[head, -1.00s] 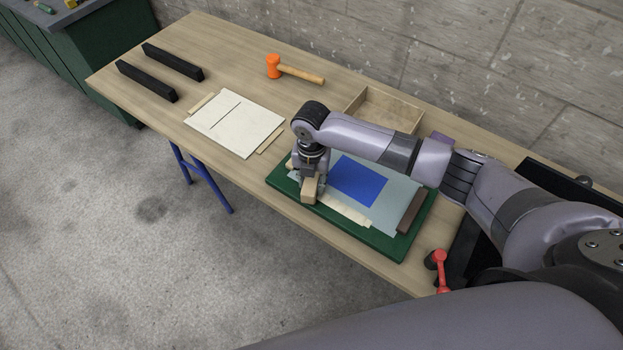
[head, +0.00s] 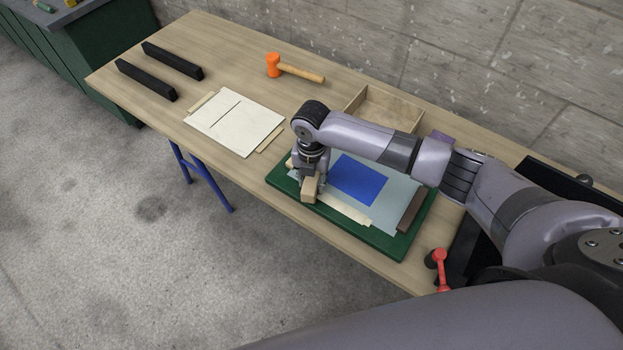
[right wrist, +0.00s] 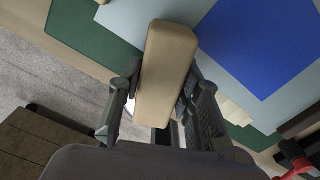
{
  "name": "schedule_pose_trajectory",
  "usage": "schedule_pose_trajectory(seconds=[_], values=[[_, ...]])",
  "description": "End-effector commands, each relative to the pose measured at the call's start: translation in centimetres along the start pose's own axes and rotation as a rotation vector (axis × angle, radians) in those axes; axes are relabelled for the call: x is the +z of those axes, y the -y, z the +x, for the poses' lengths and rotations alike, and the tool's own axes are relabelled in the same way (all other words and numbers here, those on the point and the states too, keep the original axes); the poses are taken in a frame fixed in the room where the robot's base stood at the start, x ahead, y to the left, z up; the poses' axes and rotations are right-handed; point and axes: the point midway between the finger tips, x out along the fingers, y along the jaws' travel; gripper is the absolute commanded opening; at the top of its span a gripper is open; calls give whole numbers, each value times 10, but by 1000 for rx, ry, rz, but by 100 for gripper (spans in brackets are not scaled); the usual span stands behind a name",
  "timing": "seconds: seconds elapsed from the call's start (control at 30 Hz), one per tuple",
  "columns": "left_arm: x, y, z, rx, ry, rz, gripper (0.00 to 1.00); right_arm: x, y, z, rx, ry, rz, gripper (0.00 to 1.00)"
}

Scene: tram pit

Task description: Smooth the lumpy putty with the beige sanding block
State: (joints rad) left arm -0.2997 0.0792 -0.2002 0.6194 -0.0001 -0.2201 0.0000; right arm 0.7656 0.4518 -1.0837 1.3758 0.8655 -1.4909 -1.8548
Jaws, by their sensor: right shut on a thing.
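My right gripper (head: 311,183) is shut on the beige sanding block (head: 310,189) at the left front part of the green board. In the right wrist view the block (right wrist: 167,75) sits between the two fingers. The green board (head: 396,246) carries a light blue-grey panel (head: 402,185) with a blue rectangle (head: 360,180). A cream, uneven-edged strip (head: 345,209), which looks like the putty, runs along the panel's near side. The gripper and block hide its left part. I cannot tell whether the block touches it. My left gripper is not in view.
A brown block (head: 411,209) lies on the panel's right end. An open wooden box (head: 388,106) stands behind the board. An orange mallet (head: 292,69), a cream slab (head: 235,121) and two black bars (head: 146,80) lie to the left. A red-handled tool (head: 440,268) is at the right front.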

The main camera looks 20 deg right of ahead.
Motion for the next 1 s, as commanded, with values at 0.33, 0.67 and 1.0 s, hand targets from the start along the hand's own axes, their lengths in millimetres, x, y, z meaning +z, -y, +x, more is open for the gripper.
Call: schedule_pose_trajectory(seconds=[0.33, 0.67, 1.0], values=[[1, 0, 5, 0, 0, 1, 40, 0, 0, 8, 0, 0, -1, 4], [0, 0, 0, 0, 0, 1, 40, -2, 3, 8, -1, -1, 0, 4], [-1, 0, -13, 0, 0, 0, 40, -7, 17, 7, -3, 0, 1, 4]])
